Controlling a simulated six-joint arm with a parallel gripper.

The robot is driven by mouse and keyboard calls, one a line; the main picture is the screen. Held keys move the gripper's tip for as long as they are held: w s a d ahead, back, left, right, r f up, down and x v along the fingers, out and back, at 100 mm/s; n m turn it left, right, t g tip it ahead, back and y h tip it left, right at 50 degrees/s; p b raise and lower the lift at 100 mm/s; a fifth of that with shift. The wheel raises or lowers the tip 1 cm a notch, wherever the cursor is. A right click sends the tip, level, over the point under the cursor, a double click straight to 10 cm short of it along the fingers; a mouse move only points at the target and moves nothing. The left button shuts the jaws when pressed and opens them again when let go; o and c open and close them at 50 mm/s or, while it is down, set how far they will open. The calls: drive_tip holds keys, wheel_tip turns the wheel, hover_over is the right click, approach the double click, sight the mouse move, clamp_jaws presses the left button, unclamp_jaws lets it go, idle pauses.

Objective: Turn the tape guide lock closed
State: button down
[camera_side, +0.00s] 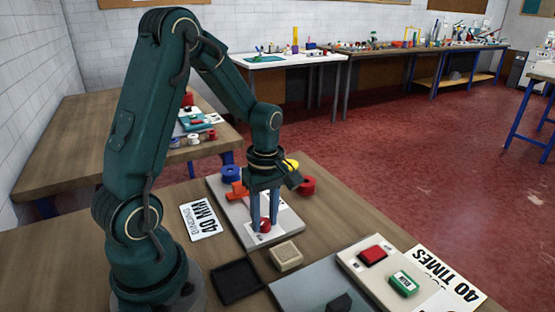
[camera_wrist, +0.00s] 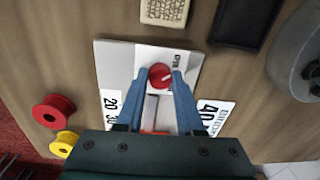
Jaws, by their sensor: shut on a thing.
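The tape guide lock is a red round knob (camera_wrist: 160,76) with a white pointer line, on a grey plate (camera_wrist: 115,62) with white labels. In the wrist view the line slants up and right, towards small lettering too small to read surely. My gripper (camera_wrist: 159,75) is shut on the knob, one blue finger on each side. In the side view my gripper (camera_side: 265,225) reaches straight down, and the red knob (camera_side: 265,224) shows between the fingertips. An orange part (camera_side: 238,189) sits farther back on the plate; my gripper partly hides it in the wrist view.
Blue (camera_side: 230,173), red (camera_side: 307,185) and yellow (camera_side: 292,164) spools stand around the plate's far end. A "BINDING 40 MM" card (camera_side: 202,219) lies left. A beige block (camera_side: 285,256) and black tray (camera_side: 237,281) lie in front.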

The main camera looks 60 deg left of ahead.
drive_tip(key=m, duration=0.4)
drive_tip(key=shift+m, duration=0.3)
drive_tip(key=m, duration=0.3)
drive_tip(key=shift+m, duration=0.3)
drive_tip(key=m, duration=0.4)
drive_tip(key=shift+s, duration=0.1)
drive_tip(key=shift+m, duration=2)
drive_tip(key=c, duration=0.5)
unclamp_jaws()
drive_tip(key=shift+c, duration=0.2)
drive_tip(key=shift+y, duration=0.3)
